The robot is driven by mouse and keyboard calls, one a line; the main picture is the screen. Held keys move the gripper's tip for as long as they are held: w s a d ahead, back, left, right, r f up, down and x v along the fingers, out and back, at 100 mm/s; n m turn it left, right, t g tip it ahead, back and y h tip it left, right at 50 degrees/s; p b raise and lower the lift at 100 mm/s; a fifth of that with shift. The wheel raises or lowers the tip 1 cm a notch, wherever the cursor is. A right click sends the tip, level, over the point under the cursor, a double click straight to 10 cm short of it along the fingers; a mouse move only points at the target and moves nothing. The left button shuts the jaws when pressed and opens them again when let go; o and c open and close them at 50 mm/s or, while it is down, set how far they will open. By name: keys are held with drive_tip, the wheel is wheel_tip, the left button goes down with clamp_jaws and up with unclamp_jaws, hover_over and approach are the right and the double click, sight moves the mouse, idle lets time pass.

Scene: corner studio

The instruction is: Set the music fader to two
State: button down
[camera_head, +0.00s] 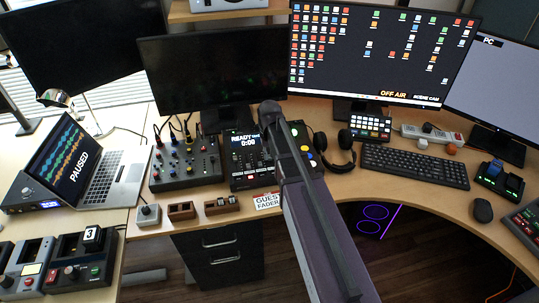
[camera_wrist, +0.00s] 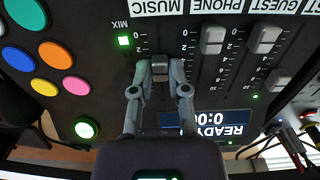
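In the wrist view the mixer panel is upside down, with the MUSIC label (camera_wrist: 158,8) at the top edge. Below it, the grey music fader cap (camera_wrist: 160,68) sits in its slot beside a number scale, with 0 toward the label. The cap is some way from the 0 end, past the 2 mark. My gripper (camera_wrist: 160,70) has one finger on each side of the cap, and both tips appear to touch it. In the head view the mixer (camera_head: 250,160) stands on the desk, and my arm hides the gripper and faders.
The phone fader (camera_wrist: 213,40) and guest fader (camera_wrist: 264,39) sit beside the music fader. Coloured pads (camera_wrist: 57,55) lie on the other side. On the desk are headphones (camera_head: 338,150), a keyboard (camera_head: 415,166) and a second control box (camera_head: 187,160).

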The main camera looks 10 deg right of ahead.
drive_tip(key=shift+s, duration=0.75)
drive_tip(key=c, duration=0.6)
unclamp_jaws()
drive_tip(key=shift+w, duration=0.2)
